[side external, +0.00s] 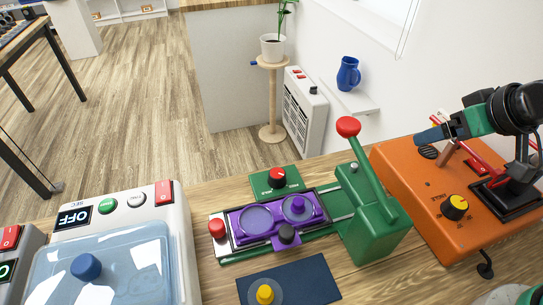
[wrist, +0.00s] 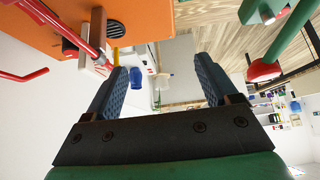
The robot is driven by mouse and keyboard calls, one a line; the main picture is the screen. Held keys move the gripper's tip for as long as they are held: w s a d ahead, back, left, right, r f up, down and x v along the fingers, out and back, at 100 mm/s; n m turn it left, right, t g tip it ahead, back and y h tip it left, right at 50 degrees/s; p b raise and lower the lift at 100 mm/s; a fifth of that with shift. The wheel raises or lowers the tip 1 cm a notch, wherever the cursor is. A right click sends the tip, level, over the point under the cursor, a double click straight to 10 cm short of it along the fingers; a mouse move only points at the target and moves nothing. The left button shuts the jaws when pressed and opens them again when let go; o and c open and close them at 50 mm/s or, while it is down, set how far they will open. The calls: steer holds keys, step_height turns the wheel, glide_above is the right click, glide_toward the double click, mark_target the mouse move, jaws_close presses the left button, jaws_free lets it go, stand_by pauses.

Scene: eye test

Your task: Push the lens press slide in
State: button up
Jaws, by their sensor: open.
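The green lens press (side external: 372,232) stands on the wooden bench, its lever tipped with a red ball (side external: 348,127). A red knob (side external: 217,228) is at the rail's left end. My gripper (side external: 424,137) is open above the orange box, right of the lever and apart from it. In the wrist view my gripper (wrist: 162,64) has nothing between its blue fingers; the lever's red ball (wrist: 264,72) shows right. The slide is not visible there.
A machine with a clear blue lid (side external: 105,265) is on the left. A dark blue pad (side external: 315,277) with a yellow knob lies in front.

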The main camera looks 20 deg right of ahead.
steer(key=shift+c, duration=1.2)
steer(key=w+a+r+n+g+y, duration=0.15)
steer(key=w+a+r, duration=0.25)
steer(key=a+r, duration=0.4)
steer(key=n+g+h, duration=0.2)
steer(key=n+g, duration=0.4)
glide_above(216, 224)
step_height(216, 224, down, 4)
steer(key=shift+y, duration=0.25)
step_height(216, 224, down, 15)
steer(key=shift+f, duration=0.1)
